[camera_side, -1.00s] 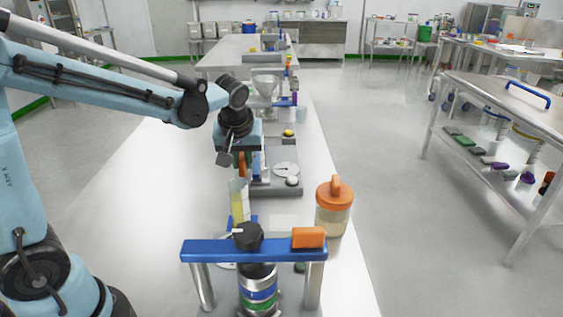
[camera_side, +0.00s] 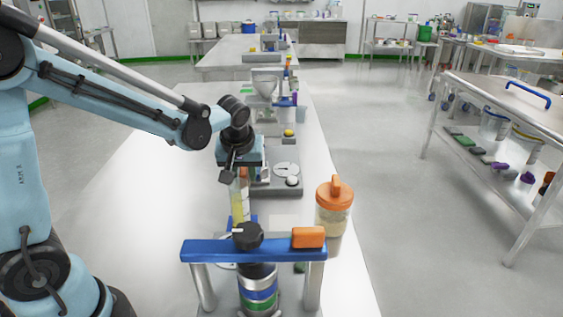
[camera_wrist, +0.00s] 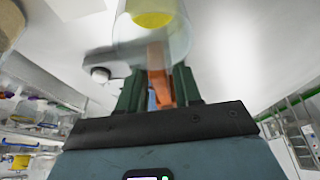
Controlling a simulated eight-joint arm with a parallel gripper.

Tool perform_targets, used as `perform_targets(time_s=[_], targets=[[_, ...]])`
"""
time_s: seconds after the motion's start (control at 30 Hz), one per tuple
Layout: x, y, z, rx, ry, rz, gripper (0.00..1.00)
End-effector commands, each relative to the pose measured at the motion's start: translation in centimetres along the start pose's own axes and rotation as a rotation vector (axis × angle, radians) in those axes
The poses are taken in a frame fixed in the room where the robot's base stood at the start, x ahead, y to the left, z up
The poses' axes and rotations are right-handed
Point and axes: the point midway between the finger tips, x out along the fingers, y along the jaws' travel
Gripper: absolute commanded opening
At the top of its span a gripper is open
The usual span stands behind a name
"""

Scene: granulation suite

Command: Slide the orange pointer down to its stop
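The orange pointer (camera_wrist: 160,78) shows in the wrist view between the two dark green fingers of my gripper (camera_wrist: 157,88). The fingers stand apart on either side of it, and I cannot see a clear grip on it. In the side view a small bit of orange (camera_side: 243,172) shows just below the gripper's body, which hides the rest. A clear tube with yellow inside (camera_side: 239,205) stands below and in front of the gripper. A clear round vessel with a yellow bottom (camera_wrist: 152,22) fills the top of the wrist view. The pointer's stop cannot be made out.
A blue bar on metal posts (camera_side: 213,250), with a black knob (camera_side: 248,236) and an orange block (camera_side: 308,237), stands at the front. An orange-lidded jar (camera_side: 333,212) stands to its right. A grey device with a dial (camera_side: 270,187) sits beside the gripper. The bench's left side is clear.

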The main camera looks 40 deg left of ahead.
Motion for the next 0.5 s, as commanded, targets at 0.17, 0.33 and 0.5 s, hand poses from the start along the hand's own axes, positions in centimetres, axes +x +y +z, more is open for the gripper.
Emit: perform_targets(time_s=[0.17, 0.33, 0.5], targets=[[0.0, 0.0, 0.0, 0.0, 0.0, 0.0, 0.43], [-0.1, 0.0, 0.0, 0.0, 0.0, 0.0, 0.43], [-1.2, 0.0, 0.0, 0.001, 0.0, 0.0, 0.43]])
